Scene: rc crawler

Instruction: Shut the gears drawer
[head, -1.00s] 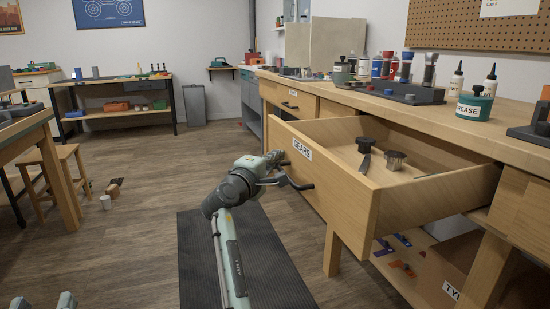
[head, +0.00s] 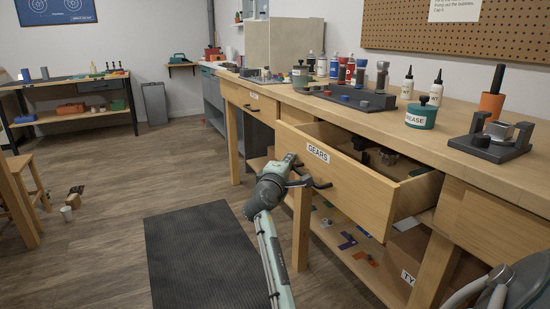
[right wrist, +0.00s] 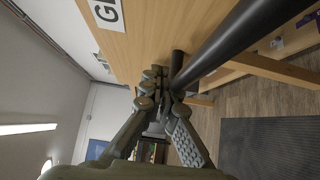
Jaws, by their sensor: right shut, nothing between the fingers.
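The wooden gears drawer (head: 345,182), labelled GEARS on its front, stands partly open from the workbench. Metal gear-like parts (head: 388,157) lie inside it, partly hidden by the front panel. Its dark bar handle (head: 318,184) sticks out below the label. My right gripper (head: 292,165) is shut and empty at the drawer front, left of the label and close to the handle. In the right wrist view the shut fingertips (right wrist: 158,85) are near the wooden front and beside the black handle bar (right wrist: 225,45); contact is unclear.
The benchtop (head: 455,125) holds a green grease pot (head: 421,116), bottles, a dark tray and a metal stand. A lower shelf (head: 350,250) with coloured parts and a box lies below the drawer. A dark mat (head: 205,255) covers open floor at left.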

